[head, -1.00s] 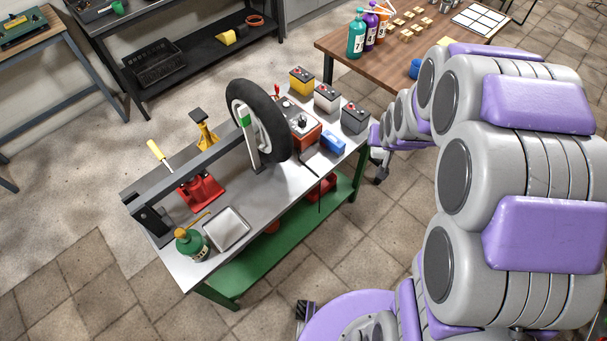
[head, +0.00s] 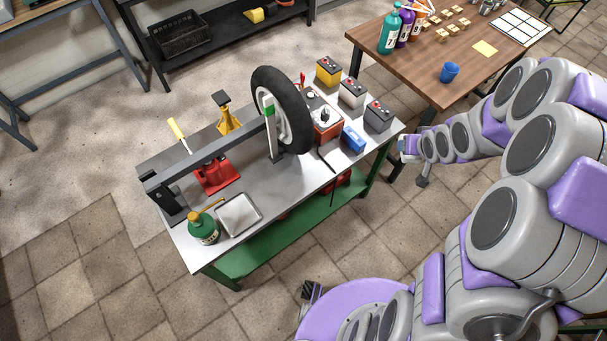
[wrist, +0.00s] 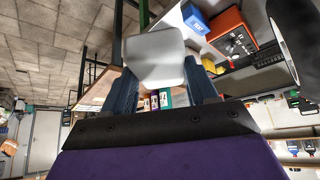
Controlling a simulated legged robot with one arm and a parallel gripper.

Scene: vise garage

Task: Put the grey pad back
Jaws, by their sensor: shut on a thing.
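The grey pad (wrist: 153,55), a pale flat piece with rounded corners, is between the two dark fingers of my gripper (wrist: 160,82) in the wrist view. My gripper is shut on it. In the head view my gripper (head: 420,175) is small, off the right edge of the workbench; the pad cannot be made out clearly there. The steel-topped workbench (head: 310,190) with green legs carries a black tyre wheel (head: 283,110) in a grey frame, a red jack (head: 216,176) and a yellow stand (head: 228,120).
Three batteries (head: 352,93), a red box (head: 324,120) and a blue box (head: 353,139) crowd the bench's right end.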

